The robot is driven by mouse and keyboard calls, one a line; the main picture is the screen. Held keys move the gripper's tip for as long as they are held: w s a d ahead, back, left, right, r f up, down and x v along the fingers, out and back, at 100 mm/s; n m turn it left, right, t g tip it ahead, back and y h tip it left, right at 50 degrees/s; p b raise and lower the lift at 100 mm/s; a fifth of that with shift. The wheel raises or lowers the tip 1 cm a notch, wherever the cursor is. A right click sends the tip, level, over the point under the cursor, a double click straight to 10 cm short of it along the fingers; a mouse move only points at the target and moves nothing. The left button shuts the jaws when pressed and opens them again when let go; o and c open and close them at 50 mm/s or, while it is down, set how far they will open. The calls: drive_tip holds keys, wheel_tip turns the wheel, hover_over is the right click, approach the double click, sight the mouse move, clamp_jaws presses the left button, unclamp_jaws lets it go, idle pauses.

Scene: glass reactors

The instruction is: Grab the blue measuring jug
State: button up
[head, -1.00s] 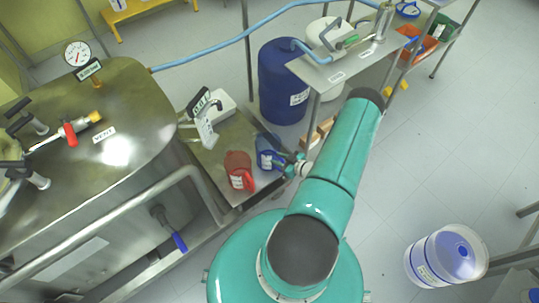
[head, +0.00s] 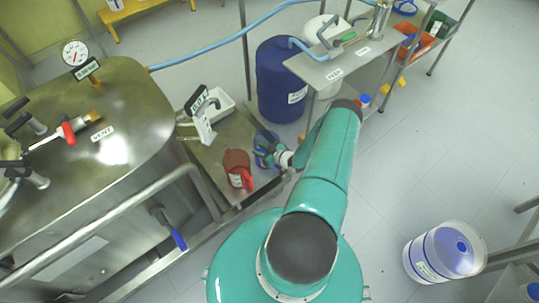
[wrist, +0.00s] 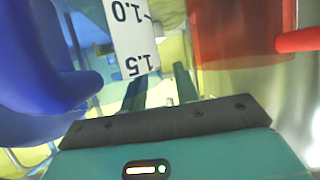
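The blue measuring jug (head: 262,142) stands on the low metal bench, behind and right of the red jug (head: 238,166). In the head view my gripper (head: 277,158) is right at the near right side of the blue jug, and its fingers are partly hidden. In the wrist view a large blue part of the jug (wrist: 35,65) fills the left side, and red plastic of the red jug (wrist: 235,35) is at the upper right. My gripper's two fingers (wrist: 160,92) are apart, below a white scale label marked 1.0 and 1.5. I see no clear grip on the jug.
A white scale with a display (head: 203,115) stands behind the jugs. The steel reactor (head: 90,120) and its rail are on the left. A blue drum (head: 280,80) and a metal shelf (head: 350,62) stand behind.

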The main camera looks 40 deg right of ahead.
clamp_jaws()
drive_tip(key=shift+r, duration=0.1)
